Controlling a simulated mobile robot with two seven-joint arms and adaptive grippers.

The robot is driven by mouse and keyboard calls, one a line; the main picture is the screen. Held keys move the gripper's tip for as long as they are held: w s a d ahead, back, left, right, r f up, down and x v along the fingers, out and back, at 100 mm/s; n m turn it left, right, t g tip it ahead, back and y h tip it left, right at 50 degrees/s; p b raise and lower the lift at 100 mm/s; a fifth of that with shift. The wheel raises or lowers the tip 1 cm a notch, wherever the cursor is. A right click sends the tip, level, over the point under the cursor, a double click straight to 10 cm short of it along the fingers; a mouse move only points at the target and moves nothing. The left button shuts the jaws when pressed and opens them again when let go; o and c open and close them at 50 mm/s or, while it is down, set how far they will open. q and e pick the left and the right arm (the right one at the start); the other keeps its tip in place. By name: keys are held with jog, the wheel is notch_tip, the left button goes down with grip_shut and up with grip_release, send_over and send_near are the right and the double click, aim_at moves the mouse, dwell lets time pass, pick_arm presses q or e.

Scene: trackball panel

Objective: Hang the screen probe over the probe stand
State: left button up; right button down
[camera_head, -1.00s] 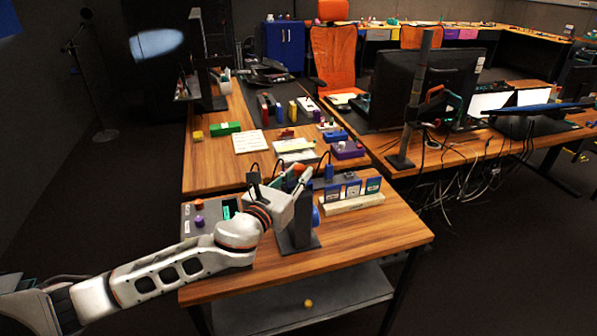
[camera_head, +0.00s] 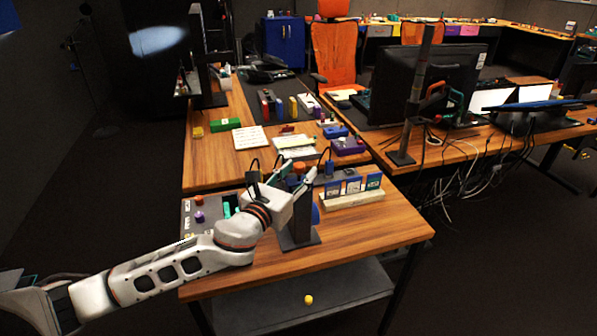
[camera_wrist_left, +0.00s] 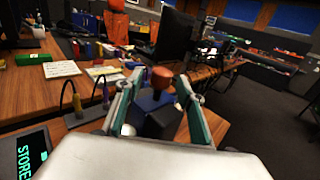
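A dark upright stand on a flat base (camera_head: 300,241) stands near the front table's middle; I take it for the probe stand. An orange-red knob (camera_head: 299,168) is at its top, and a blue part (camera_head: 316,214) shows at its right side. My left gripper (camera_head: 296,175) is at the stand's top with its fingers apart. In the left wrist view, the orange-red knob (camera_wrist_left: 162,77) lies between the fingertips, with dark blue parts below. I cannot tell which part is the screen probe, or whether a finger touches anything. My right gripper is out of view.
A dark control panel (camera_head: 186,226) with orange and purple knobs is left of the stand, partly behind my left arm. A wooden block with blue cards (camera_head: 352,199) is at right. A blue cabled piece (camera_head: 329,168) stands behind. The table's front right is clear.

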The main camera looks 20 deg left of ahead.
pick_arm(q)
jog(key=s+a, duration=0.2)
jog(key=s, duration=0.9)
jog(key=s+d+f+n+g, duration=0.2)
jog(key=s+f+n, duration=0.1)
jog(key=f+n, duration=0.55)
jog(key=s+d+f+n+g, duration=0.15)
jog(key=s+f+n, duration=0.25)
jog(key=f+n, duration=0.45)
jog(key=s+a+f+n+g, duration=0.1)
jog(key=s+f+n+g, duration=0.2)
jog(key=s+f+n, duration=1.1)
notch_tip(320, 180, down, 3)
jog(key=n, duration=0.3)
jog(key=shift+s+a+y, duration=0.25)
jog(key=shift+a+y, duration=0.15)
jog(key=shift+g, duration=0.25)
